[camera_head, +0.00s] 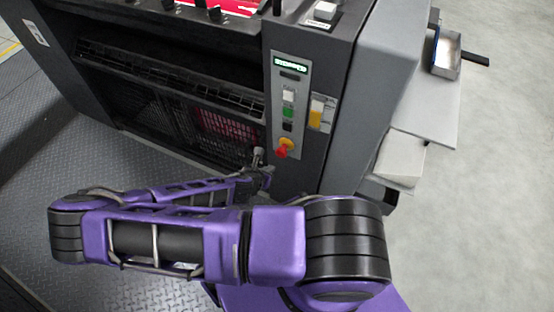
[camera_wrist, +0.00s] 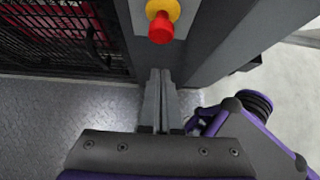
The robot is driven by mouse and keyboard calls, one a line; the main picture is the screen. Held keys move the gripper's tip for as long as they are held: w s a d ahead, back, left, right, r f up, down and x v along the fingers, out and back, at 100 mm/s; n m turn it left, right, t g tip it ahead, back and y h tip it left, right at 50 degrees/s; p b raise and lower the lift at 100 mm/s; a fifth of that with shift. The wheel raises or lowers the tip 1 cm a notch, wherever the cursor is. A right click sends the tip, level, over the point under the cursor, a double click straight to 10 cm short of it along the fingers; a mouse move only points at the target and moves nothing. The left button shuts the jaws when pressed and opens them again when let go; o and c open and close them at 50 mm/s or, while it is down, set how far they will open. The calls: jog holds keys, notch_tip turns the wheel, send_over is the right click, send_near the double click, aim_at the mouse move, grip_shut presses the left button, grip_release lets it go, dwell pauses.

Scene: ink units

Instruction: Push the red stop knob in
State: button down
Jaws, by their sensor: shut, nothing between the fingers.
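The red stop knob (camera_head: 281,152) sits on a yellow base (camera_head: 287,143) at the bottom of the grey control panel (camera_head: 279,75) in the head view. In the wrist view the red knob (camera_wrist: 161,28) stands out from its yellow base (camera_wrist: 163,8) at the top middle. My gripper (camera_wrist: 160,74) is shut and empty, its fingers pointing up the picture toward the knob, with a gap in the picture between the tips and the knob. In the head view my gripper (camera_head: 258,155) is small, just left of the knob and slightly below it. I cannot tell whether it touches the panel.
Above the knob are a green button (camera_head: 288,111), a white button (camera_head: 289,95) and a lit display (camera_head: 290,62). A yellow-and-white switch (camera_head: 317,110) is to the right. A dark mesh guard (camera_head: 215,135) lies left. The metal-plate floor (camera_head: 60,150) is clear.

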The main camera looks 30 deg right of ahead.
aim_at(281, 153)
jog(key=shift+w+d+f, duration=0.3)
jog(key=shift+w+d, duration=0.3)
jog(key=shift+d, duration=0.15)
jog(key=shift+w+d+f, duration=0.25)
jog(key=shift+w+d, duration=0.35)
jog(key=shift+d, duration=0.2)
jog(key=shift+w+d+f, duration=0.3)
jog(key=shift+w+d, duration=0.3)
jog(key=shift+d, duration=0.15)
jog(key=shift+w+d, duration=0.65)
jog(key=shift+d, duration=0.15)
